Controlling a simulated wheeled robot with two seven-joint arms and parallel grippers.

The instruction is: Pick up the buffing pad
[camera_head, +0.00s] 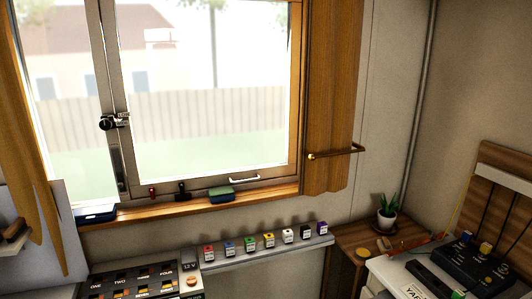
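I cannot tell for sure which thing is the buffing pad. A green block (221,194) with a darker base lies on the wooden window sill (255,195), right of the middle of its length. Left of it on the sill stand a small black item (182,191) and a small red item (152,192). A flat dark blue item (96,213) with a light top lies at the sill's left end. All are small in this view. Neither of my grippers shows in the head view.
Below the sill, a narrow grey shelf (262,254) holds a row of several small coloured cubes. A black labelled panel (140,284) is at the bottom left. A potted plant (387,216) stands on a wooden surface right. Black equipment (470,265) is at the far right.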

